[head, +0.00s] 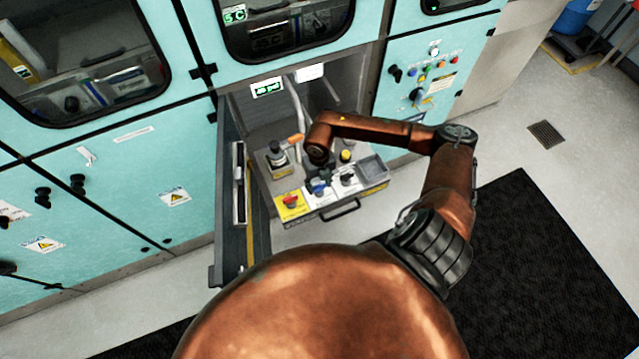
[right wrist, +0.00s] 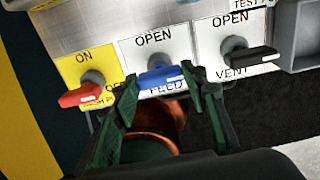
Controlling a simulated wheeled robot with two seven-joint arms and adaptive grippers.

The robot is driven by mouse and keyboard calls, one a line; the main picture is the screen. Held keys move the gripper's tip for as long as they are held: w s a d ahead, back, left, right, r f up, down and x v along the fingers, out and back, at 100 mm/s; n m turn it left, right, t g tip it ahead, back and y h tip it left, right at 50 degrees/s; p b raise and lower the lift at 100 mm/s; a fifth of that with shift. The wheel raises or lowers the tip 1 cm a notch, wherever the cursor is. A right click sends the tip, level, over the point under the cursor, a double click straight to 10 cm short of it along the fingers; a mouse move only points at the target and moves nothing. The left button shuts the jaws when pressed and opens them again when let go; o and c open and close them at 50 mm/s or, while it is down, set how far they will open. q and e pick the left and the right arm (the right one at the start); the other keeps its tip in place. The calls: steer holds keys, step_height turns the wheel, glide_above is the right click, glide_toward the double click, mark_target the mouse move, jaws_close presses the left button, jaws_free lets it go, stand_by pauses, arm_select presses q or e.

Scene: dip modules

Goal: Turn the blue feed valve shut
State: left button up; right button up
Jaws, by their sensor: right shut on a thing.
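The blue feed valve (right wrist: 160,77) is on a white plate marked OPEN above and FEED below. Its handle lies roughly crosswise, with a white mark at its right end. My right gripper (right wrist: 161,84) has its dark green fingers on either end of the handle and is shut on it. In the head view, the right gripper (head: 319,179) reaches down over the valve panel and partly hides the blue valve (head: 319,189). My left gripper is in neither view.
A red-handled valve (right wrist: 80,95) on a yellow plate is close on the left, and a black-handled vent valve (right wrist: 250,58) close on the right. The open cabinet door (head: 228,215) stands left of the pulled-out panel (head: 300,221).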

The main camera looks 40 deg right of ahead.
mark_target(319, 186)
steer(key=shift+w, duration=0.1)
stand_by(0.5)
steer(key=o, duration=1.2)
steer(key=shift+c, duration=0.2)
steer(key=shift+r, duration=0.1)
step_height(319, 186, up, 12)
